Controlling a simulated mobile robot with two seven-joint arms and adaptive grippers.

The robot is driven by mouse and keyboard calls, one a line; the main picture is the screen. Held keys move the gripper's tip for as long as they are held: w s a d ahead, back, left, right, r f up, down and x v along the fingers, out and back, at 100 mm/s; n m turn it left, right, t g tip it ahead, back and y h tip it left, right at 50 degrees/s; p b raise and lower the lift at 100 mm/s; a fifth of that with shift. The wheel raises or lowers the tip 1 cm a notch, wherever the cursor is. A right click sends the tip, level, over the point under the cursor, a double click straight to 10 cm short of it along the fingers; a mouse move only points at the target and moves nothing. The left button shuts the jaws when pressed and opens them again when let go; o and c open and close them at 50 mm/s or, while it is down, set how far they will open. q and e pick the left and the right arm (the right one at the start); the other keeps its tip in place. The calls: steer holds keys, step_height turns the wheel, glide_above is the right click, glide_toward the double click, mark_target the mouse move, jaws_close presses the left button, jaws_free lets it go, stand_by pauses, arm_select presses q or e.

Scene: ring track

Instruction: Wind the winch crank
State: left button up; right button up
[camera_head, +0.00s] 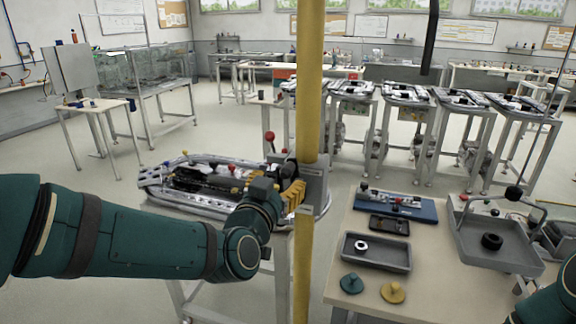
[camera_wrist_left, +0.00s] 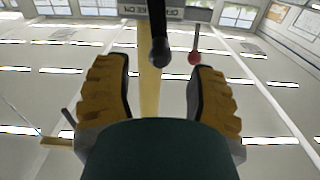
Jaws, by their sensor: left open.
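In the wrist view a dark rounded handle (camera_wrist_left: 158,40), likely the winch crank's grip, stands out from a grey housing (camera_wrist_left: 205,14) at the top. My left gripper (camera_wrist_left: 163,66) is open, with its yellow-padded fingers on either side of the handle and visible gaps to it. In the head view my left gripper (camera_head: 291,194) is at the grey box (camera_head: 314,182) beside the yellow pole (camera_head: 307,90); the crank is hidden there. A red ball knob on a thin rod (camera_wrist_left: 194,58) shows near the right finger. My right gripper is out of view.
A ring-track bench (camera_head: 155,181) stands behind my left arm. At right, a table (camera_head: 345,212) holds a grey tray (camera_head: 375,262), teal (camera_head: 351,283) and yellow (camera_head: 393,293) knobbed pieces and a larger tray (camera_head: 500,257). The yellow pole crosses the head view.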

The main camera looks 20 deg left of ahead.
mark_target(284, 177)
arm_select(q)
steer(key=w, duration=0.6)
steer(key=shift+w+d, duration=0.1)
jaws_close()
